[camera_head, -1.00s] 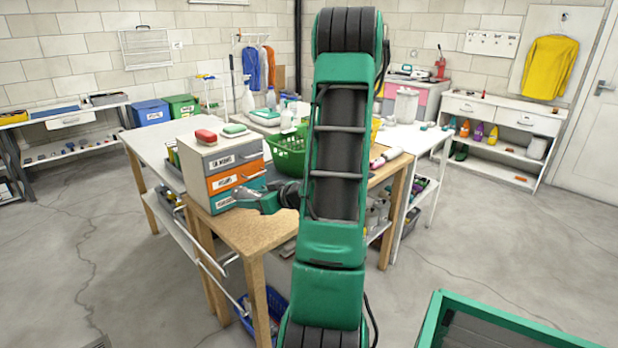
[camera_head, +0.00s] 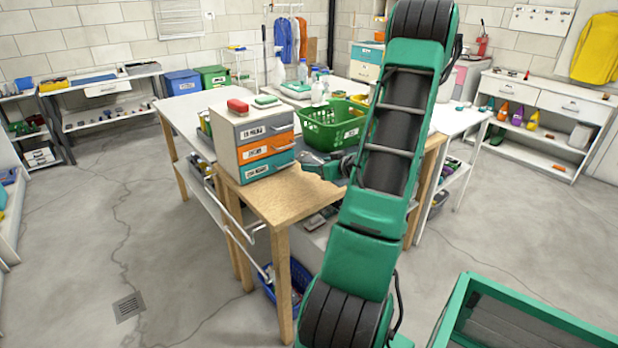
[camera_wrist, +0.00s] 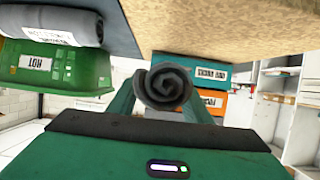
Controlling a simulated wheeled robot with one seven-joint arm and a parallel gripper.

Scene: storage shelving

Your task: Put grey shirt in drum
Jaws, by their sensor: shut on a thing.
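In the wrist view, a dark grey rolled cloth (camera_wrist: 165,87), seen end-on as a spiral, sits between the green fingers of my gripper (camera_wrist: 158,98). The gripper is shut on it. This roll looks like the grey shirt. In the head view my arm covers most of the area around the gripper, and I cannot make out the roll there. I cannot identify a drum in either view.
A wooden table (camera_head: 290,195) bears a drawer unit (camera_head: 240,138) and a green basket (camera_head: 322,130). A blue basket (camera_head: 299,278) is beneath it. The wrist view shows a dark grey labelled thing (camera_wrist: 90,25). Floor at left (camera_head: 80,240) is clear.

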